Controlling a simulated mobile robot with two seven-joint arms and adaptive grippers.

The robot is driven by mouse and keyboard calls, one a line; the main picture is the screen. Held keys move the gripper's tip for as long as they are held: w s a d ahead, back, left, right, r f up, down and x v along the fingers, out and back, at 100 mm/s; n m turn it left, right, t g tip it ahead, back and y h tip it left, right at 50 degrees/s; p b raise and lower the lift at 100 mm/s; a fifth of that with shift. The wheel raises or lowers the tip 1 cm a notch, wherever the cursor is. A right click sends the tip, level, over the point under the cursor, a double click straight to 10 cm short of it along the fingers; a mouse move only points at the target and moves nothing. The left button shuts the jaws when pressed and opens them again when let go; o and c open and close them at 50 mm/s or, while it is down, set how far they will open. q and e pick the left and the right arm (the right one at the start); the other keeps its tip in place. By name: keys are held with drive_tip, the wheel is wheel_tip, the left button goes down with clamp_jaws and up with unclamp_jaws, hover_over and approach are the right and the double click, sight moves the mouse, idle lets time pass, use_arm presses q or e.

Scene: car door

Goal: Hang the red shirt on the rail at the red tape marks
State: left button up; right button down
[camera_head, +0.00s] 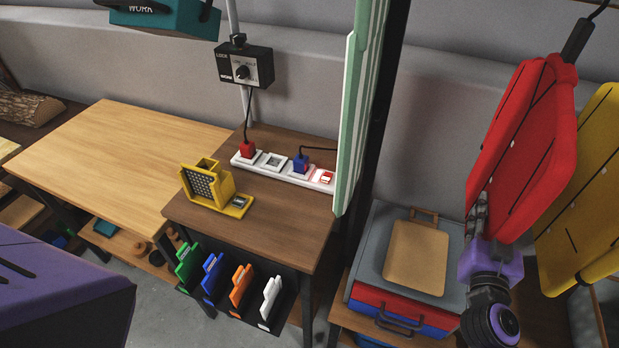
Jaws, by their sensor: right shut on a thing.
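The red shirt (522,140) is upright at the right of the head view, with a black hanger hook (577,40) at its top. My right gripper (479,210) is at its lower left edge, fingers pointing up, shut on the shirt. The fingertips are partly hidden against the cloth. The rail and the red tape marks cannot be made out in this view. My left gripper is not in view.
A yellow shirt (585,190) is just right of the red one, partly behind it. A green-and-white striped shirt (357,110) hangs at the centre beside a black post (388,95). Open space separates it from the red shirt. A suitcase (385,215) lies below.

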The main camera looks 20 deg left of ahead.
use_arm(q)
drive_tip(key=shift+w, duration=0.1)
use_arm(e)
drive_tip(key=shift+r, duration=0.15)
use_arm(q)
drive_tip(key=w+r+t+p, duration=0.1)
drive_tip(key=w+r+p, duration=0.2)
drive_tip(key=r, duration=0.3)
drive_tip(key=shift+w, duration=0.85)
use_arm(e)
drive_tip(key=a, duration=1.7)
drive_tip(key=shift+s, duration=0.25)
use_arm(q)
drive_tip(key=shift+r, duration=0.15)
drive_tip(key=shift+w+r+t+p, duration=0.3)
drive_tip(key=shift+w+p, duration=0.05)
drive_tip(key=shift+p, duration=0.05)
use_arm(e)
drive_tip(key=shift+f, duration=0.25)
